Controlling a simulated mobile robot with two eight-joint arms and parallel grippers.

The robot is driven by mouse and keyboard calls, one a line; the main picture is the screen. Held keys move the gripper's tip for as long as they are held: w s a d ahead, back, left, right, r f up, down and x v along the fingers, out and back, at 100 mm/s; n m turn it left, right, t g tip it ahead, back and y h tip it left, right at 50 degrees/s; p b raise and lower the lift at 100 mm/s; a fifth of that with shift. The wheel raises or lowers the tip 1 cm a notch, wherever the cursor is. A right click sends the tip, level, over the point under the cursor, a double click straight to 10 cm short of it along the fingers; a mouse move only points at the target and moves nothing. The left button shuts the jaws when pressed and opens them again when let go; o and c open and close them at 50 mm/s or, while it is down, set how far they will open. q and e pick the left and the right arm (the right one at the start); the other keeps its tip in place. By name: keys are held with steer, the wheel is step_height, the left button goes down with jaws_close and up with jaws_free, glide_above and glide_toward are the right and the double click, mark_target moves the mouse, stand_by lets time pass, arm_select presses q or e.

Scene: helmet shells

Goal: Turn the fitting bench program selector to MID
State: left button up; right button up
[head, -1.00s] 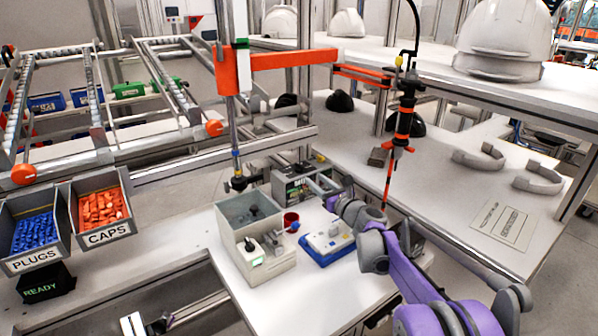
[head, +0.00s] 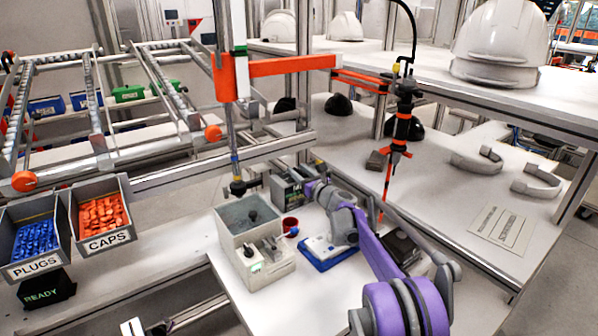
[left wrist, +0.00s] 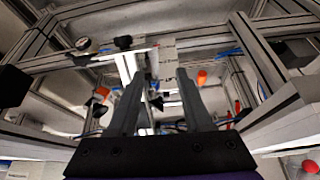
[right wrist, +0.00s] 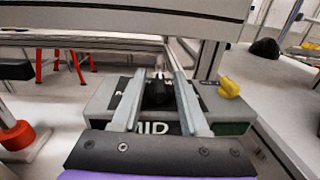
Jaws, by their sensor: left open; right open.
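The program selector box (head: 281,194) stands at the back of the small bench in the head view, partly behind my right gripper (head: 312,188). In the right wrist view the grey box (right wrist: 98,105) fills the middle. Its black selector knob (right wrist: 158,92) lies between the open fingers of my right gripper (right wrist: 160,78). I cannot tell whether the fingers touch the knob. The large letters "MID" on the box are partly hidden by a finger; the knob's setting is not clear. My left gripper (left wrist: 162,80) is open and empty in the left wrist view, outside the head view.
A yellow knob (right wrist: 229,88) sits right of the selector. A grey tank unit (head: 250,255), a red cup (head: 290,223) and a blue-based white fixture (head: 325,255) stand close by. A hanging tool (head: 402,125) is behind my right arm.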

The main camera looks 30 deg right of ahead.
jaws_close()
steer(key=shift+r, duration=0.1)
steer(key=m+h+p, duration=0.1)
steer(key=p, duration=0.1)
steer(key=m+h+p, duration=0.1)
steer(key=h+p, duration=0.1)
steer(key=p, duration=0.1)
steer(key=m+h+p, duration=0.1)
steer(key=p, duration=0.1)
steer(key=shift+w+r+g+h, duration=0.1)
steer(key=shift+r+g+h, duration=0.2)
steer(key=shift+f+p, duration=0.25)
steer(key=shift+p, duration=0.1)
arm_select(q)
steer(key=w+r, duration=0.3)
steer(key=r, duration=0.7)
steer(key=shift+w+r+t, duration=0.15)
steer(key=shift+w+t, duration=0.25)
arm_select(e)
steer(key=shift+f, duration=0.1)
arm_select(q)
steer(key=shift+s, duration=0.1)
